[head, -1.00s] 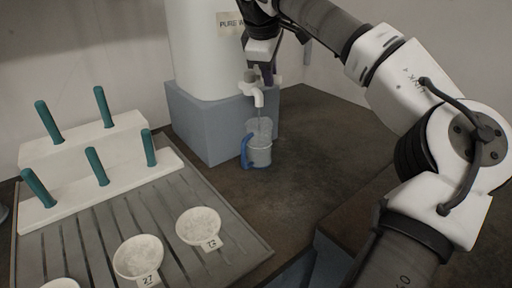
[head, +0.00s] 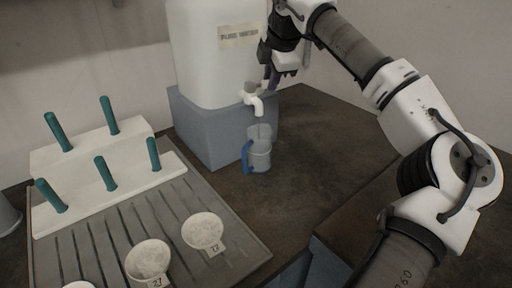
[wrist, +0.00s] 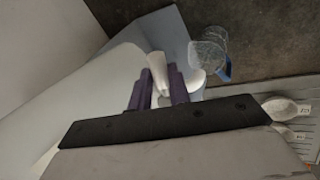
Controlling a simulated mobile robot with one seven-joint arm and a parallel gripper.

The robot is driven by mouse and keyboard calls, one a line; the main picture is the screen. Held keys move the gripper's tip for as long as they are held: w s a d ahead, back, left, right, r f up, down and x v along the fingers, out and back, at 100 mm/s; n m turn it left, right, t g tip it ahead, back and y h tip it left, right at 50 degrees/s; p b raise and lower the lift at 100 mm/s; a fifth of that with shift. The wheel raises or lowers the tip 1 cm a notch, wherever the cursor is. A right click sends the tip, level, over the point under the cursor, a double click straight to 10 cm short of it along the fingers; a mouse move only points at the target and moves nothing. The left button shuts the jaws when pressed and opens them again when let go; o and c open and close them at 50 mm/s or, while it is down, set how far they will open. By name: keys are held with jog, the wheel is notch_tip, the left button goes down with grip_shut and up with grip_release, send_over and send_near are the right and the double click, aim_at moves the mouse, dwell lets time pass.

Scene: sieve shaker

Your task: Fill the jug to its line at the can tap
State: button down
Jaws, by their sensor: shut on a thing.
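The clear jug (head: 260,154) with a blue handle stands upright on the dark counter under the white tap (head: 255,102). It also shows in the wrist view (wrist: 208,50). Its fill line and water level are too small to make out. No stream shows clearly between spout and jug. The white can (head: 212,60), labelled for pure water, carries the tap. My gripper (head: 270,80) is beside the tap, at its upper right. In the wrist view its purple fingers (wrist: 158,90) are shut on the white tap lever (wrist: 157,66).
The can stands on a blue-grey block (head: 205,135). A grooved grey tray (head: 125,225) at left holds a white rack (head: 100,150) with teal pegs and small white numbered dishes (head: 203,230). The counter right of the jug is clear.

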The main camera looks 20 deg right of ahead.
jog(key=shift+w+r+n+y+p, duration=0.15)
jog(key=shift+w+n+y+p, duration=0.2)
jog(key=shift+n+p, duration=0.3)
jog(key=shift+w+r+n+y+p, duration=0.25)
jog(key=shift+n+p, duration=0.4)
jog(key=shift+p, duration=0.4)
jog(key=shift+w+f+n+p, duration=0.1)
jog(key=shift+w+n+p, duration=0.1)
jog(key=shift+n+p, duration=0.2)
jog(key=shift+w+f+n+y, duration=0.1)
jog(key=shift+f+n+y, duration=0.1)
jog(key=shift+n+y, duration=0.1)
